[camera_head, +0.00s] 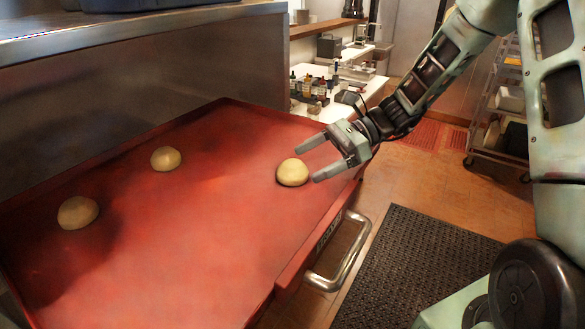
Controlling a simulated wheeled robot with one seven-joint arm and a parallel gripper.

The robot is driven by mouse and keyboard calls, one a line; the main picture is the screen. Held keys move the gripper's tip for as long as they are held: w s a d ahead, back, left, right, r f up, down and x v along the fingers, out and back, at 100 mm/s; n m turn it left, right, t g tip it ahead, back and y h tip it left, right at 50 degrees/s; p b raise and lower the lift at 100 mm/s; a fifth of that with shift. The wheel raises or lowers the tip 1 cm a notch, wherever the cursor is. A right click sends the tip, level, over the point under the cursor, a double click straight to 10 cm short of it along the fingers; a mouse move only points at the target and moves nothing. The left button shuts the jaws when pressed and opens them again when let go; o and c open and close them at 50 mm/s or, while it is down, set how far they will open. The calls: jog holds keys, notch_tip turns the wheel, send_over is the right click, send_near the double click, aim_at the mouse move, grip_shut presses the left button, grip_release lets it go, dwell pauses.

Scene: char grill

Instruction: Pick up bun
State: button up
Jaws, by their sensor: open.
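Three pale round buns lie on a large red tray (170,270). One bun (292,173) is at the right side of the tray. A second bun (166,159) is at the back left, and a third bun (78,212) is at the far left. My gripper (305,162) reaches in from the right and is open. Its two fingers point left, near the right bun. In this view one fingertip shows above the bun and the other to its lower right. I cannot tell how high the fingers are above the tray.
The tray has a low raised rim and a metal handle (343,258) at its front right. A metal panel (120,105) stands behind it. A white counter with bottles (312,88) is at the back. A dark mat (415,270) lies on the floor, and a wheeled rack (497,115) stands at the right.

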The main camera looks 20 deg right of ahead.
aim_at(294, 169)
jog(key=p+x, duration=0.1)
jog(key=x, duration=0.1)
jog(key=p+x, duration=0.1)
jog(key=x, duration=0.2)
jog(key=shift+w+f, duration=0.2)
jog(key=shift+w, duration=0.05)
jog(key=shift+c, duration=0.4)
jog(key=c, duration=1)
jog(key=shift+r, duration=0.1)
